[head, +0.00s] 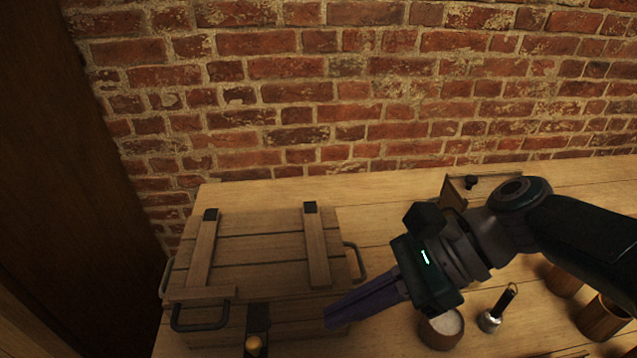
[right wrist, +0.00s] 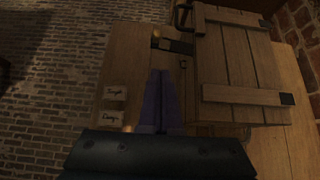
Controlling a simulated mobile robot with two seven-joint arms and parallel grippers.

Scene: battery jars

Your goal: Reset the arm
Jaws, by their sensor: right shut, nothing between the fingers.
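My right arm comes in from the right in the head view. Its gripper (head: 335,318) has purple fingers held together, pointing left toward the front right corner of the wooden crate. The fingers hold nothing. In the right wrist view the same gripper (right wrist: 160,75) shows its shut fingers pointing ahead, with the crate to their right. My left gripper is not in view.
The closed wooden crate (head: 262,250) stands on the wooden table (head: 385,187) before a brick wall. A bowl of white stuff (head: 441,327), a metal tool (head: 490,320) and wooden cups (head: 603,317) stand to the right. Two labelled pieces (right wrist: 115,105) show in the wrist view.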

